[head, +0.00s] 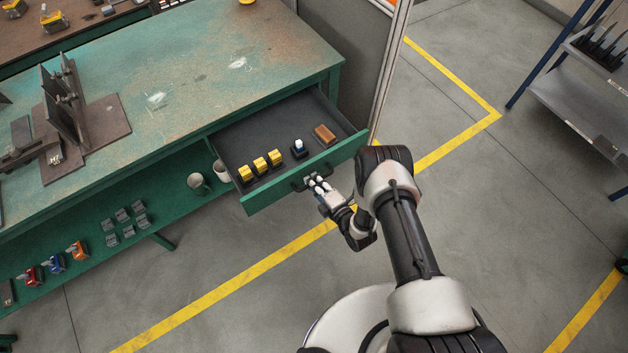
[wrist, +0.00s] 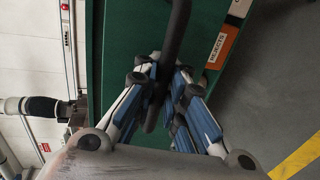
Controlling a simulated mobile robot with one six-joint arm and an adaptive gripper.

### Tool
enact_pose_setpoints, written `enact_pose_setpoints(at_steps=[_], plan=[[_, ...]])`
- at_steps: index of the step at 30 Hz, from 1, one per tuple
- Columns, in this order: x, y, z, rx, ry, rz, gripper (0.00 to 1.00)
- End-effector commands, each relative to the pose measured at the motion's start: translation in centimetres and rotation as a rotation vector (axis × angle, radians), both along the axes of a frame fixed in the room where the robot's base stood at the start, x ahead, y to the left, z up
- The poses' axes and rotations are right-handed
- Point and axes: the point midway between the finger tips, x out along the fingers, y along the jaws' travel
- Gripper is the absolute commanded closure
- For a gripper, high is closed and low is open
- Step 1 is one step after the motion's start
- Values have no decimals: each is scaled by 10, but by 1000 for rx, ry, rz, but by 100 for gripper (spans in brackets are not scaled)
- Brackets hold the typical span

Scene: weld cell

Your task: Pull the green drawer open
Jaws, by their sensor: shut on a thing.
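The green drawer (head: 252,203) is pulled part way out from under the green workbench (head: 293,62). Its dark inside holds yellow-topped blocks (head: 260,164), a dark block with a white and blue top (head: 299,148) and a brown block (head: 324,134). My gripper (head: 315,183) is at the drawer's front face, shut on the dark bar handle (head: 299,184). In the wrist view the handle (wrist: 172,50) runs between the fingers, in front of the green drawer front (wrist: 125,50), which carries an orange and white label (wrist: 219,47).
Welded steel parts (head: 70,115) stand on the bench top. Cups (head: 197,183) and small clamps (head: 78,250) sit on the lower shelf. A metal rack (head: 585,115) stands at the right. The floor in front of the drawer is open, with yellow lines (head: 250,277).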

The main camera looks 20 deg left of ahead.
Motion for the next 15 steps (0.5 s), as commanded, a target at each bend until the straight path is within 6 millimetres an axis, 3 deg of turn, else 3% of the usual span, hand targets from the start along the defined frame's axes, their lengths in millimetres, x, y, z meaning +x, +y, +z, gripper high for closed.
enact_pose_setpoints(at_steps=[8,9,15], plan=[[2,1,3,5,-7,1,100],[2,1,3,5,-7,1,89],[1,1,2,3,-5,1,76]])
